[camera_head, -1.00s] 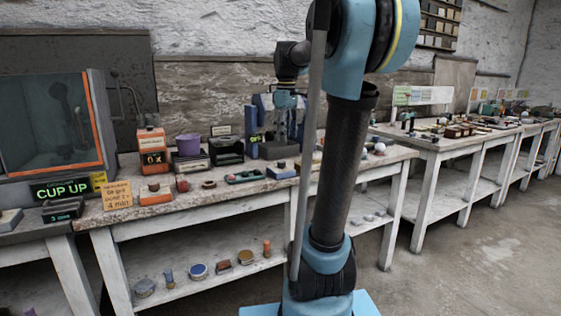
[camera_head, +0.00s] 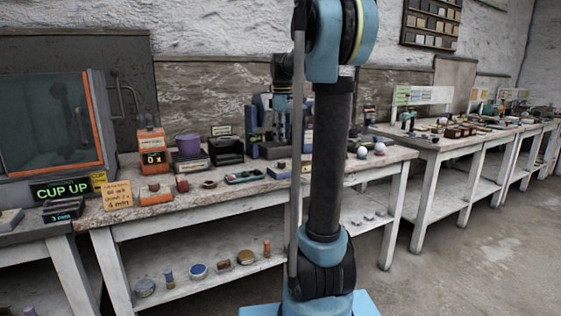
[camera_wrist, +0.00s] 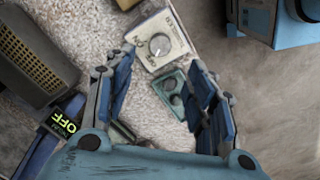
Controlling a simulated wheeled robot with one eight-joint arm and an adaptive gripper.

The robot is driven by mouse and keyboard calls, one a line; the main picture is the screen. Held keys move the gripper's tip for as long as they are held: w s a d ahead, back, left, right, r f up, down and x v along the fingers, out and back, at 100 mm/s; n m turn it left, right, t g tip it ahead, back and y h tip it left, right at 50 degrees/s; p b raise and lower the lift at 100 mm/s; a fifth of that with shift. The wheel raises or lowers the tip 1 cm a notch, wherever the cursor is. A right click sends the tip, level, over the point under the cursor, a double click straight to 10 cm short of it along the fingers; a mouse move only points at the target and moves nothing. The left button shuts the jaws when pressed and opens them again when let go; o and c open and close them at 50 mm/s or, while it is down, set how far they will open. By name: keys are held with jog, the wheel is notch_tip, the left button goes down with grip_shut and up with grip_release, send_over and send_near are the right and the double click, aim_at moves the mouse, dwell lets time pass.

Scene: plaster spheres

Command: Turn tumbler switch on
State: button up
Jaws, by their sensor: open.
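My gripper (camera_wrist: 161,72) is open and empty in the wrist view, its two dark blue fingers spread over the bench. A white box with a round dial or knob (camera_wrist: 160,42) and small printed labels lies just beyond the fingertips. A teal box with two dark round parts (camera_wrist: 174,90) lies between the fingers, nearer the right one. I cannot tell for sure which part is the tumbler switch. In the head view my arm hides much of the gripper and the bench behind it.
A speckled grille box (camera_wrist: 35,55) is left of the fingers and a blue box (camera_wrist: 262,22) is at upper right. Bare grey floor lies right of the bench.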

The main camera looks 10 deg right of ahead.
aim_at(281, 161)
notch_tip(281, 161, down, 10)
jog(key=shift+f, duration=0.25)
dwell(0.4)
jog(key=c, duration=1.1)
